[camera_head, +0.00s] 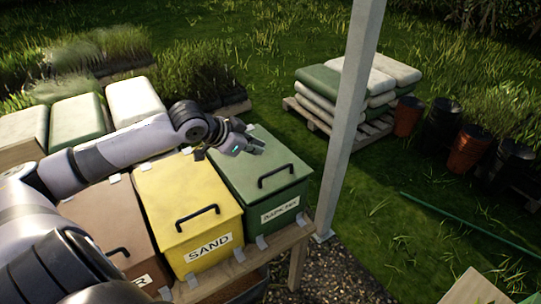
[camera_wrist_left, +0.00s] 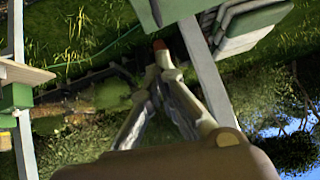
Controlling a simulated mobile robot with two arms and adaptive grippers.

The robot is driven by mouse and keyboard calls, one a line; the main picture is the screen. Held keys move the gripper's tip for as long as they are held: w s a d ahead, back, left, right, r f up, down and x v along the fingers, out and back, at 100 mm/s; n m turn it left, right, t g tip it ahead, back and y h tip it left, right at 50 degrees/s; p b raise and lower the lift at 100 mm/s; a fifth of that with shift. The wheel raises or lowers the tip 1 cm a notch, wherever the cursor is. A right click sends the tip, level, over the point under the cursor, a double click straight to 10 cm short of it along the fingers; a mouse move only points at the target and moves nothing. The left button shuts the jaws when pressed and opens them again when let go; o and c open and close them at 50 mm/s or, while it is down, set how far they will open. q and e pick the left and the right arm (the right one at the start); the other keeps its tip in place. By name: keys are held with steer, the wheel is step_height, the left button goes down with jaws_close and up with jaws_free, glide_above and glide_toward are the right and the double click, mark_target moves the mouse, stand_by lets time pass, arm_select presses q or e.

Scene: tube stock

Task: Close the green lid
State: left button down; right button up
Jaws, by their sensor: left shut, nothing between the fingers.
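The green lid (camera_head: 262,160) lies down on the green box (camera_head: 285,200) at the right end of the row of boxes in the head view. It has a dark bar handle (camera_head: 276,175) near its front, and no gap shows along its front edge. My left gripper (camera_head: 257,148) is shut and empty, over the back left part of the lid, behind the handle. I cannot tell whether it touches the lid. The wrist view shows its fingers (camera_wrist_left: 161,48) together with nothing between them. My right gripper is not in view.
A yellow box (camera_head: 190,205) marked SAND and a brown box (camera_head: 105,220) stand left of the green box on a wooden bench. A grey post (camera_head: 350,110) rises just right of the green box. Stacked sacks (camera_head: 335,85) lie on a pallet behind the post.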

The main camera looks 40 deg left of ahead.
arm_select(q)
steer(key=p, duration=0.3)
glide_toward(284, 168)
steer(key=w+d+r, duration=0.1)
steer(key=w, duration=0.2)
step_height(284, 168, down, 3)
steer(key=shift+w+f+p, duration=0.1)
steer(key=shift+p, duration=0.25)
steer(key=shift+a+f, duration=0.15)
steer(key=shift+f, duration=0.3)
steer(key=shift+f, duration=0.1)
